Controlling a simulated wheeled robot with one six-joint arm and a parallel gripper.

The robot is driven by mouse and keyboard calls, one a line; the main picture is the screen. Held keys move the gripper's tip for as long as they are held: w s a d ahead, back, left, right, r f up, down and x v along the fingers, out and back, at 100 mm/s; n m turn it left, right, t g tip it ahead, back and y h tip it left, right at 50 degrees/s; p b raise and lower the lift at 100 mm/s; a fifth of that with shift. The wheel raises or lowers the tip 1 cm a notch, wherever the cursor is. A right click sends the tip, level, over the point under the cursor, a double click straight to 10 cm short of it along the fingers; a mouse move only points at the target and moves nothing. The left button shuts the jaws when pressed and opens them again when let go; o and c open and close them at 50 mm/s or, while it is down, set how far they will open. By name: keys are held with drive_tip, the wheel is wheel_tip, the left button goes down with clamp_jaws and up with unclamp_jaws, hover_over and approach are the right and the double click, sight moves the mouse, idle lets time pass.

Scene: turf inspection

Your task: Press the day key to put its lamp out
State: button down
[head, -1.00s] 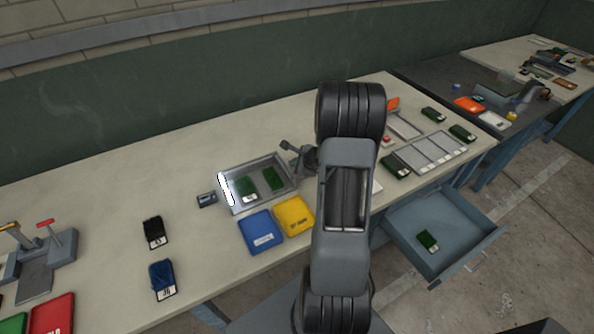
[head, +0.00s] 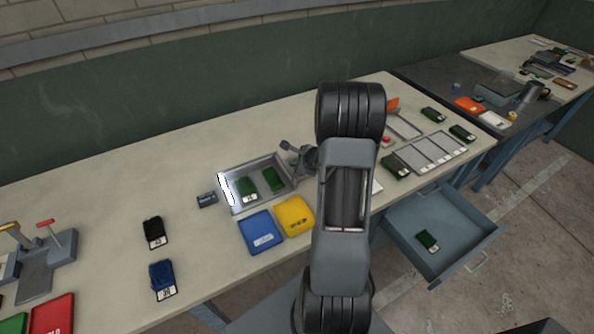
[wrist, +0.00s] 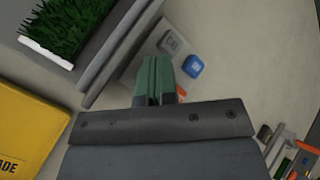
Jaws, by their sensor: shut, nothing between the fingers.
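In the wrist view a pale panel carries a grey key (wrist: 172,42) with lettering that looks like CAL and a blue key (wrist: 193,66) with a small pale mark. I cannot read the blue key's label, so I cannot tell which is the day key. My gripper (wrist: 158,62) has its green fingers shut together and empty. Its tips appear over the panel, just left of and below the keys, and hide part of it. Whether they touch the panel is unclear. In the head view my arm hides the panel and no day lamp can be made out.
A metal tray (head: 284,185) with green turf pieces stands beside the panel area. Yellow (head: 294,215) and blue (head: 262,232) bins lie in front of it. A compartmented tray (head: 428,153) is to the right, above an open drawer (head: 440,232).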

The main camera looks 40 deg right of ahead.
drive_tip(key=shift+f+b, duration=0.75)
drive_tip(key=shift+b, duration=0.4)
idle(0.8)
drive_tip(key=shift+r, duration=0.1)
drive_tip(key=shift+r+p, duration=0.4)
drive_tip(key=shift+r, duration=0.25)
drive_tip(key=shift+r, duration=0.1)
wheel_tip(320, 180, up, 6)
drive_tip(key=p, duration=0.4)
idle(0.7)
